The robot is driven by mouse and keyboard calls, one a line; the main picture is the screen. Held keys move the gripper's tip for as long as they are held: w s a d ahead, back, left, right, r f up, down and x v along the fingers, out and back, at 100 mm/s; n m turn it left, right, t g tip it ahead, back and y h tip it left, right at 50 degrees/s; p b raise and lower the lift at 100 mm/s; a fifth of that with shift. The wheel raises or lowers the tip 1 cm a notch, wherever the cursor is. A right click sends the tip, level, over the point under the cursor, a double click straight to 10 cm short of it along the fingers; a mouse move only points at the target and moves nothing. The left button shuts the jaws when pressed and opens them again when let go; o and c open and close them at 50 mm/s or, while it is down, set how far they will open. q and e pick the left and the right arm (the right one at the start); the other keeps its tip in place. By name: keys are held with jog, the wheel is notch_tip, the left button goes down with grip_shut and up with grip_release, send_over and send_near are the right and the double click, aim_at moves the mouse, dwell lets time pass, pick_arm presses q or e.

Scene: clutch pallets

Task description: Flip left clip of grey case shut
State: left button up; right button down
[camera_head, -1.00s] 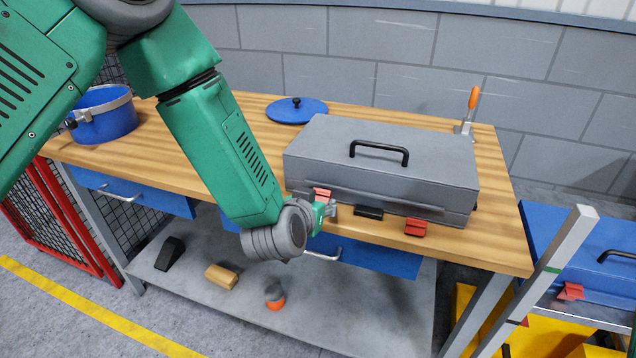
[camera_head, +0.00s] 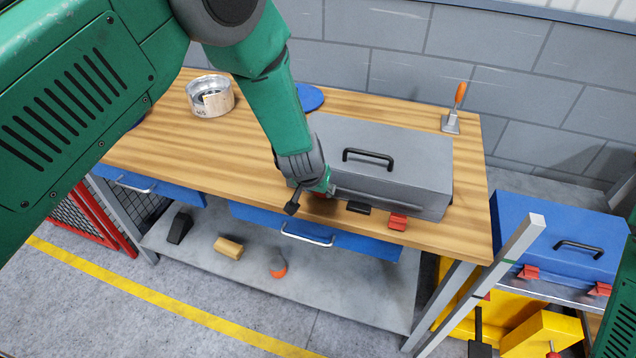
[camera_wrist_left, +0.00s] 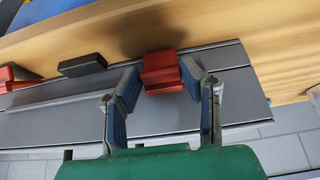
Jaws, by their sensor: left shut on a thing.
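The grey case (camera_head: 410,150) is closed on the workbench, its black handle on the lid. Its left clip is red and mostly hidden behind my gripper in the head view; it shows clearly in the wrist view (camera_wrist_left: 162,72). My left gripper (camera_head: 324,190) is at the case's front left. In the wrist view its two fingers (camera_wrist_left: 163,82) are on either side of the left clip, shut on it. The red right clip (camera_head: 397,222) is at the front right. A black block (camera_head: 358,208) is between the clips.
A metal container (camera_head: 210,96) and a partly hidden blue disc (camera_head: 310,97) are on the bench behind my arm. An orange-handled tool (camera_head: 453,108) stands at the back right. A blue case (camera_head: 558,235) and a grey post (camera_head: 485,285) are on the right.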

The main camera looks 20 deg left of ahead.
pick_arm(q)
jog(key=shift+w, duration=0.1)
dwell(0.3)
jog(key=o, duration=1.1)
jog(key=shift+o, duration=0.2)
jog(key=shift+w, duration=0.1)
jog(key=shift+r, duration=0.1)
jog(key=v, duration=1.1)
jog(key=shift+r, duration=0.3)
